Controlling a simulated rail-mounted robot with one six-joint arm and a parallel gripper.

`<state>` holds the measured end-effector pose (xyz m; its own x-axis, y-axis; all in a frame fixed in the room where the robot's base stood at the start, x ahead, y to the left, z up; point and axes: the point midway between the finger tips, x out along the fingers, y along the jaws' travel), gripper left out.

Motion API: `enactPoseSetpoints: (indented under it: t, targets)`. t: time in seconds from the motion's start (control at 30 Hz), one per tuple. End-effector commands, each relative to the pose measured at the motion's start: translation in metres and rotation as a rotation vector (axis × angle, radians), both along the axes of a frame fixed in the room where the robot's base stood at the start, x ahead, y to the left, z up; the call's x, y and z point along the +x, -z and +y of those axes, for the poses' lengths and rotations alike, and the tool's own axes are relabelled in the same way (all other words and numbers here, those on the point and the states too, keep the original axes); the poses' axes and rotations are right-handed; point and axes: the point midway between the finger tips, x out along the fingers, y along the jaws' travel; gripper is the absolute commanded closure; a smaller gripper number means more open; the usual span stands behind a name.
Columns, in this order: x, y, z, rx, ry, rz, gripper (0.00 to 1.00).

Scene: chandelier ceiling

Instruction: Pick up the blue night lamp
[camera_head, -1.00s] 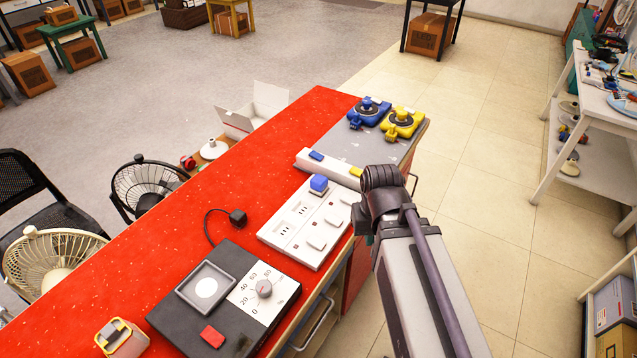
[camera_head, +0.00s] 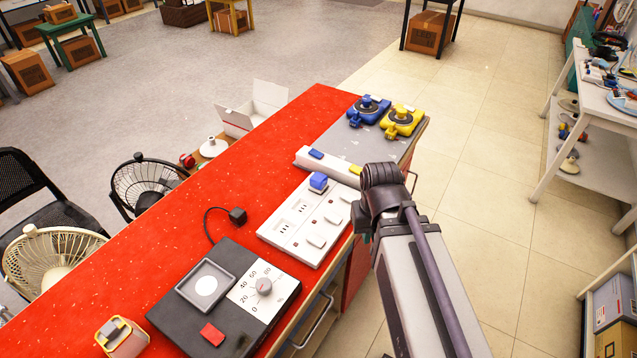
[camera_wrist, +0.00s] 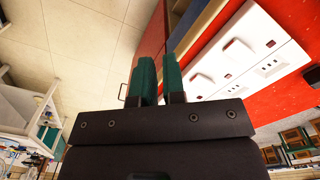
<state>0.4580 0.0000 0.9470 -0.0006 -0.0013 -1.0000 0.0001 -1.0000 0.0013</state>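A small blue block-shaped thing, which looks like the blue night lamp (camera_head: 318,182), sits at the far end of a white socket panel (camera_head: 290,240) on the red counter. My gripper shows in the wrist view with two green fingers (camera_wrist: 159,78), side by side with a narrow gap and nothing visible between them. In the wrist view the white panel (camera_wrist: 215,68) is to the right of the fingers, apart from them; the blue lamp is not seen there. In the head view my arm is at the counter's right edge and hides the fingers.
The red counter (camera_head: 230,180) also holds a black dial box (camera_head: 215,310), a black plug (camera_head: 238,216), a white strip with blue and yellow switches (camera_head: 330,166), and blue (camera_head: 368,110) and yellow (camera_head: 402,121) devices. Tiled floor right of the counter is free.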

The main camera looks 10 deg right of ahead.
Motion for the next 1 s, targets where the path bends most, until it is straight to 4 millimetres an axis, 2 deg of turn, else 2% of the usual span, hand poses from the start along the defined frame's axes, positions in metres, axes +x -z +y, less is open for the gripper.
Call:
enactPoseSetpoints:
  t: [0.07, 0.7, 0.93, 0.97, 1.0]
  targets:
    - [0.0, 0.0, 0.0, 0.0, 0.0, 0.0, 0.82]
    - [0.0, 0.0, 0.0, 0.0, 0.0, 0.0, 0.21]
    - [0.001, -0.004, 0.004, 0.0, -0.009, 0.0, 0.21]
    - [0.008, -0.008, 0.009, 0.0, -0.021, 0.0, 0.21]
    - [0.029, -0.012, 0.016, 0.0, -0.037, 0.0, 0.21]
